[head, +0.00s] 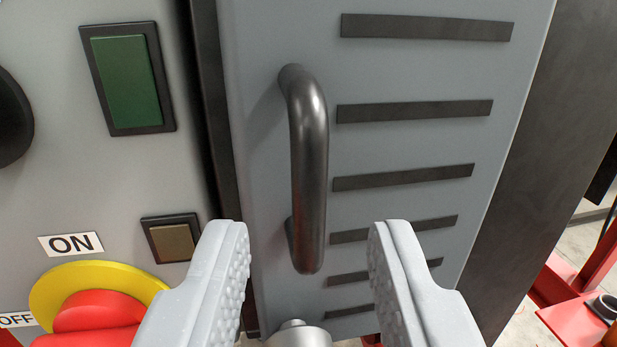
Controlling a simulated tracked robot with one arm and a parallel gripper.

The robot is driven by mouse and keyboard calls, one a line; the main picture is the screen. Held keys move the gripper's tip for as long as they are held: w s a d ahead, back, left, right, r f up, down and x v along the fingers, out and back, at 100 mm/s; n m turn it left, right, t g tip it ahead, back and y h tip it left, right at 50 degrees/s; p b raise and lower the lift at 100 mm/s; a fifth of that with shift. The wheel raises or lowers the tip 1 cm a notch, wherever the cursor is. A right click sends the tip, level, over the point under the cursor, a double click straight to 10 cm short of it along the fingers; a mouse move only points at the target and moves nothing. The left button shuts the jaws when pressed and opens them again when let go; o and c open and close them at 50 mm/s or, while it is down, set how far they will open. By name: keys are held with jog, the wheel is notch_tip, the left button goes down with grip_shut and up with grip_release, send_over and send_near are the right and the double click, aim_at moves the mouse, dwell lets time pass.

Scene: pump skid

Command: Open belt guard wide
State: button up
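The belt guard (270,190) is a grey panel with several dark horizontal slots. It fills the middle of the head view. A dark bar handle (310,165) stands upright near its left edge. My gripper (306,245) is open and empty in the lower middle. Its two light grey fingers are apart, one to the left and one to the right of the handle's lower end in the picture. I cannot tell how far the fingertips are from the handle in depth. The guard's left edge lies close along a dark strip beside the control panel.
Left of the guard is a grey control panel (60,190) with a green rectangle (128,82), a small brown rectangle (174,242), a yellow-ringed red button (98,312) and a dark round knob (8,118). Red framework (572,290) stands on the floor at lower right.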

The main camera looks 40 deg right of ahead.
jog(key=shift+x, duration=0.95)
grip_shut()
jog(key=shift+a, duration=0.2)
